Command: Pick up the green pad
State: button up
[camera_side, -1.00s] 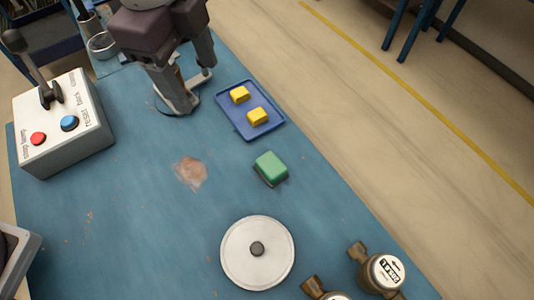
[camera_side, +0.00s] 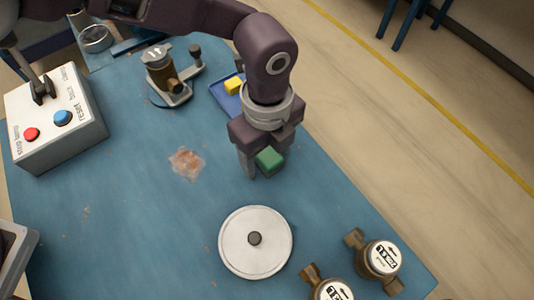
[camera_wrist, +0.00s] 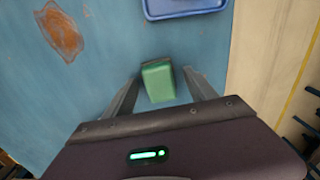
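The green pad (camera_side: 269,159) is a small block on the blue bench, right of its middle. It also shows in the wrist view (camera_wrist: 158,80), lying between the two finger lines. My gripper (camera_side: 262,168) is over the pad, with one finger to the left of it. In the wrist view my gripper (camera_wrist: 160,88) has its fingers spread, with visible gaps on both sides of the pad. The gripper hides part of the pad in the side view.
A blue tray (camera_side: 222,98) with yellow blocks is just behind my gripper. A round white lid (camera_side: 256,242) lies in front. Brass meters (camera_side: 378,258) stand front right, another meter (camera_side: 162,72) sits on a stand behind. A button box (camera_side: 55,120) is far left.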

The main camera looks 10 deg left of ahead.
aim_at(267, 154)
grip_shut()
notch_tip(267, 154, up, 10)
jog(key=shift+r, duration=0.1)
